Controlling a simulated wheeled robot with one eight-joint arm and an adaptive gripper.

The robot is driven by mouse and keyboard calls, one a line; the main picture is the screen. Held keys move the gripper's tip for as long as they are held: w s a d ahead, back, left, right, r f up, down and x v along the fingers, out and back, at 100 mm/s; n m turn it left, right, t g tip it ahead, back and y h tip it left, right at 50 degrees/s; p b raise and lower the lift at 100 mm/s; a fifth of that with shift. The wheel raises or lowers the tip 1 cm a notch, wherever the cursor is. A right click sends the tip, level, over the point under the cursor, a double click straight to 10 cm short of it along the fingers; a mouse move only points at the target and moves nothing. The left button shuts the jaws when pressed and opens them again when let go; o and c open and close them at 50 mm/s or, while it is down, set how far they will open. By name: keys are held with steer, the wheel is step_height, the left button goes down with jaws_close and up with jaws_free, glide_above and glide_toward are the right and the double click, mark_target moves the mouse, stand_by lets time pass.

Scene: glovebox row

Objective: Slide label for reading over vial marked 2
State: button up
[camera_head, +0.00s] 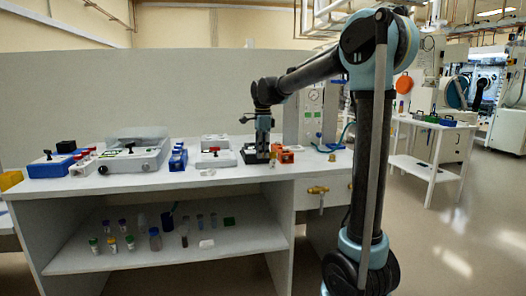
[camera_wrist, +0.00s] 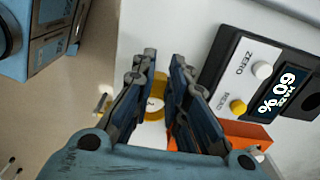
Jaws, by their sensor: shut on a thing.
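My gripper (camera_wrist: 163,68) points down at the bench in the wrist view, its two fingers closed in on a small yellow piece (camera_wrist: 160,84). A round white face (camera_wrist: 153,104) with a small dark mark, which may be a 2, shows between the fingers against the yellow piece. I cannot tell whether it is a vial top, or whether the yellow piece is around it or only beside it. In the head view my gripper (camera_head: 263,151) is low over the bench, beside orange blocks (camera_head: 286,157); what it holds is too small to make out there.
A dark meter (camera_wrist: 262,75) with ZERO and READ buttons and a 60 % display lies close right of my fingers. Several small vials (camera_head: 155,240) stand on the lower shelf (camera_head: 105,264). Devices crowd the left bench.

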steer(key=shift+f, duration=1.6)
steer(key=o, duration=0.7)
step_height(320, 180, up, 12)
steer(key=shift+w+d+f, duration=0.1)
stand_by(0.4)
